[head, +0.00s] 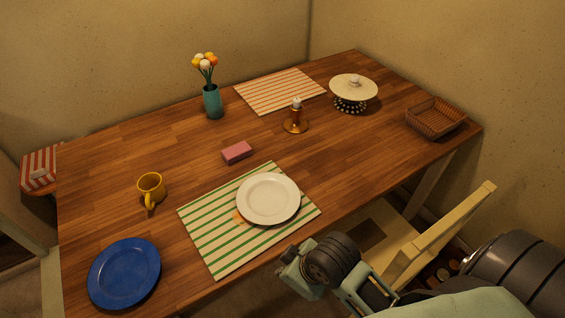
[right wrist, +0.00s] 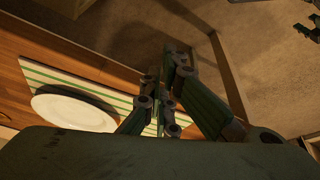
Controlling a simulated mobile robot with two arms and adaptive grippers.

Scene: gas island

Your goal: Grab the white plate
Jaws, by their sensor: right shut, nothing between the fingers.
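The white plate (head: 268,197) lies on a green-and-white striped placemat (head: 215,240) near the front edge of the wooden table. It also shows at the left in the right wrist view (right wrist: 72,112). My right gripper (head: 287,262) is just off the table's front edge, close to the placemat and apart from the plate. In the right wrist view its fingers (right wrist: 165,95) are shut with nothing between them.
A blue plate (head: 124,272) and a yellow mug (head: 151,188) stand left of the placemat. A pink sponge (head: 237,152), brass candle holder (head: 295,122) and teal vase (head: 212,102) are behind. A wooden chair (head: 440,235) stands by the front edge, right of my right gripper.

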